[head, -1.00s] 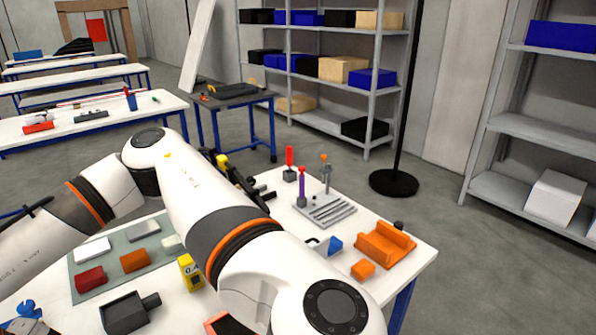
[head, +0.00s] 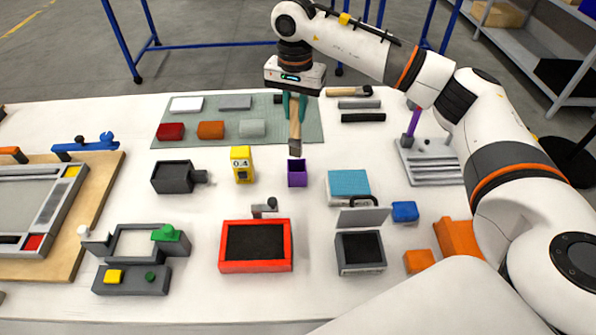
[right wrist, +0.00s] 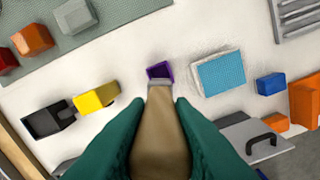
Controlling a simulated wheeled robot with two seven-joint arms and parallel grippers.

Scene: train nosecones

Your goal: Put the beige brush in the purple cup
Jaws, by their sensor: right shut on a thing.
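My right gripper (head: 294,98) has green fingers and is shut on the beige brush (head: 295,128). The brush hangs upright with its grey end down, just above the purple cup (head: 297,172). In the right wrist view the beige brush (right wrist: 160,130) lies between the green fingers (right wrist: 158,120), and its tip overlaps the near side of the purple cup (right wrist: 160,70). I cannot tell whether the tip is inside the cup's opening or still above it. The cup stands upright on the white table. My left gripper is not in view.
A yellow block (head: 242,165) stands left of the cup and a blue-topped block (head: 349,187) stands to its right. A red-framed tray (head: 256,268) is in front. Dark-handled tools (head: 360,104) lie behind to the right. The green-grey mat (head: 300,110) is behind.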

